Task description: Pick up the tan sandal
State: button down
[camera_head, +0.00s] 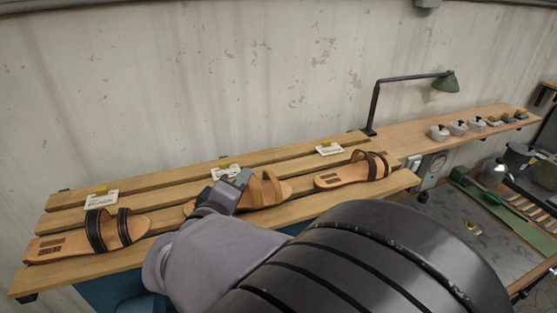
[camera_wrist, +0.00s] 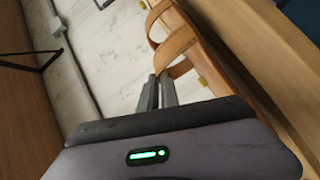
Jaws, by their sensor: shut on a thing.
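The tan sandal (camera_head: 268,190) is the middle one of three on the slatted wooden shelf, with light brown straps. My gripper (camera_head: 241,180) is shut on it, at its strap area, from the left side. My gripper and arm hide part of its sole in the head view. In the wrist view the tan straps (camera_wrist: 178,44) show just beyond the two close-set fingertips (camera_wrist: 160,82). I cannot tell whether the sole is clear of the slats.
A black-strapped sandal (camera_head: 108,232) lies left on the shelf (camera_head: 196,178), and a dark brown-strapped one (camera_head: 352,172) lies right. Small cards stand behind the sandals. A green lamp (camera_head: 446,82) and several small pots stand on the right-hand shelf, above a workbench.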

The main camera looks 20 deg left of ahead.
jog(key=shift+d+r, duration=0.1)
jog(key=shift+r, duration=0.7)
jog(key=w+d+b, duration=0.1)
jog(key=d+b, duration=0.1)
jog(key=d, duration=0.5)
jog(key=w+d+r+b, duration=0.1)
jog(key=w+d+b, duration=0.1)
jog(key=d, duration=0.6)
jog(key=shift+d+r+b, duration=0.2)
jog(key=shift+d+b, duration=0.1)
jog(key=shift+b, duration=0.2)
